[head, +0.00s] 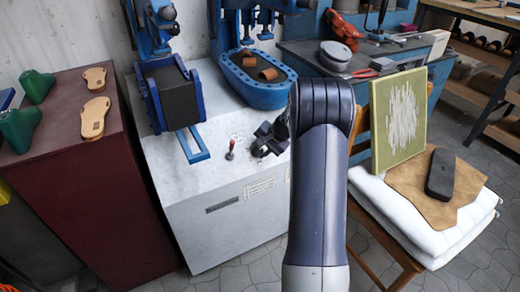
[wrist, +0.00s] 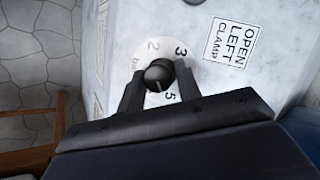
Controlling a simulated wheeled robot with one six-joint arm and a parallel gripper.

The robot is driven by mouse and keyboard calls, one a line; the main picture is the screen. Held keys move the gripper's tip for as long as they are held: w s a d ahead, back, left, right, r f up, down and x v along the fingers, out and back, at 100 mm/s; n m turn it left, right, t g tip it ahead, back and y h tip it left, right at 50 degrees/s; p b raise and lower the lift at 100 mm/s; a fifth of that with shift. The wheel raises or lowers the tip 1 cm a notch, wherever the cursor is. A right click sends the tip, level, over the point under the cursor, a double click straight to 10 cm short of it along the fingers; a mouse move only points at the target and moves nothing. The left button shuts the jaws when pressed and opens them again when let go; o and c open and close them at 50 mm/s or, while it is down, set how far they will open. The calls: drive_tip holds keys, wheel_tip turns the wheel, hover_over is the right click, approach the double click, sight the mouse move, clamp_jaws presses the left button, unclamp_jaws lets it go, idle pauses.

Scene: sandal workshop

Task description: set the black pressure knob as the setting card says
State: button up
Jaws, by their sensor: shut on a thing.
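The black pressure knob (wrist: 158,75) sits on a white round dial (wrist: 150,52) in the wrist view. My gripper (wrist: 160,82) is shut on the knob, one finger on each side. In the head view my gripper (head: 268,138) is at the right of the pale cabinet top, and the knob is hidden there. I cannot make out a setting card with a readable value.
A label reading "OPEN LEFT CLAMP" (wrist: 230,42) lies beside the dial. A blue tub (head: 258,90) is behind. Small unreadable labels (head: 260,187) are on the cabinet front.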

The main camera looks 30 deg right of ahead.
idle(0.4)
drive_tip(key=o, duration=1)
drive_tip(key=shift+c, duration=0.2)
drive_tip(key=p+v, duration=0.2)
drive_tip(key=v, duration=0.8)
drive_tip(key=shift+s+r, duration=0.25)
drive_tip(key=shift+r, duration=0.05)
drive_tip(key=shift+d, duration=0.15)
drive_tip(key=b+x, duration=0.2)
drive_tip(key=x, duration=0.9)
drive_tip(key=shift+r, duration=0.1)
